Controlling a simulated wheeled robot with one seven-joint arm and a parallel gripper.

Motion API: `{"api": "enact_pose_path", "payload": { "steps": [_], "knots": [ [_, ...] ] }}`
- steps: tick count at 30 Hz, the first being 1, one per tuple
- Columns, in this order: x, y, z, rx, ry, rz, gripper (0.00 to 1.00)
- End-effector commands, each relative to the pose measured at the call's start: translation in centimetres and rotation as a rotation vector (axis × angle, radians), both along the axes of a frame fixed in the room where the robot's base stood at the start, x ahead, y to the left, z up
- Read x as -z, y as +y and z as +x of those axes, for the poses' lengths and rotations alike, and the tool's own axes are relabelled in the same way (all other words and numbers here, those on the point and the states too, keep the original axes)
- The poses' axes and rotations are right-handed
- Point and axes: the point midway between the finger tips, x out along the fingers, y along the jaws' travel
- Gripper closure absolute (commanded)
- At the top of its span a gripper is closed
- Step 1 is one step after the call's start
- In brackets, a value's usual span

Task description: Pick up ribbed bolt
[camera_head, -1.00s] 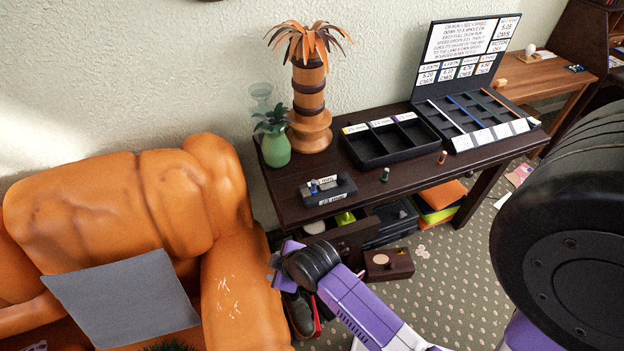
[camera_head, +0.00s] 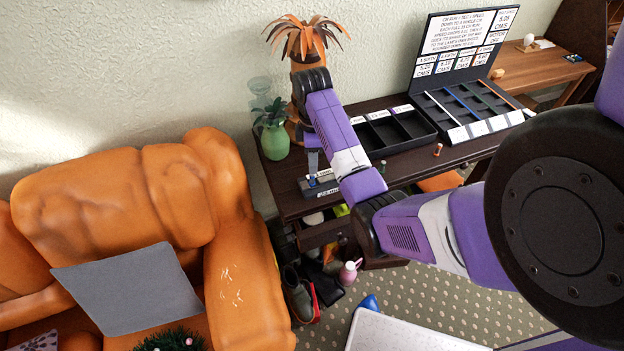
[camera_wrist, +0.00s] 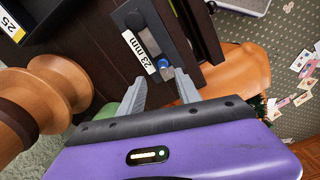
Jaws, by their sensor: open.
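A small black holder (camera_head: 327,190) labelled "23 mm" lies near the front left of the dark table. A small blue-and-metal piece, which looks like the bolt (camera_wrist: 166,72), sits at the holder (camera_wrist: 136,20); its ribbing is too small to make out. My gripper (camera_wrist: 160,88) is open and empty, its two grey fingers on either side of the bolt's place in the wrist view. In the head view my gripper (camera_head: 312,158) hangs just above the holder, pointing down. Whether the fingers touch anything cannot be told.
A wooden palm-like ornament (camera_head: 307,40) and a green vase (camera_head: 275,140) stand close behind and left of my gripper. A black compartment tray (camera_head: 395,130) and a sign board (camera_head: 465,45) stand right. An orange sofa (camera_head: 240,260) is at front left.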

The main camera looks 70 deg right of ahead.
Motion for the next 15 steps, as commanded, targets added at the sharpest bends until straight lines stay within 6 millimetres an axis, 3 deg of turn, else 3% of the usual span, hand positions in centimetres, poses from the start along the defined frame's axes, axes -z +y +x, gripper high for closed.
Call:
{"api": "enact_pose_path", "payload": {
  "steps": [15],
  "knots": [
    [6.1,0.7,-0.2,0.001,0.000,-0.001,0.60]
  ]
}}
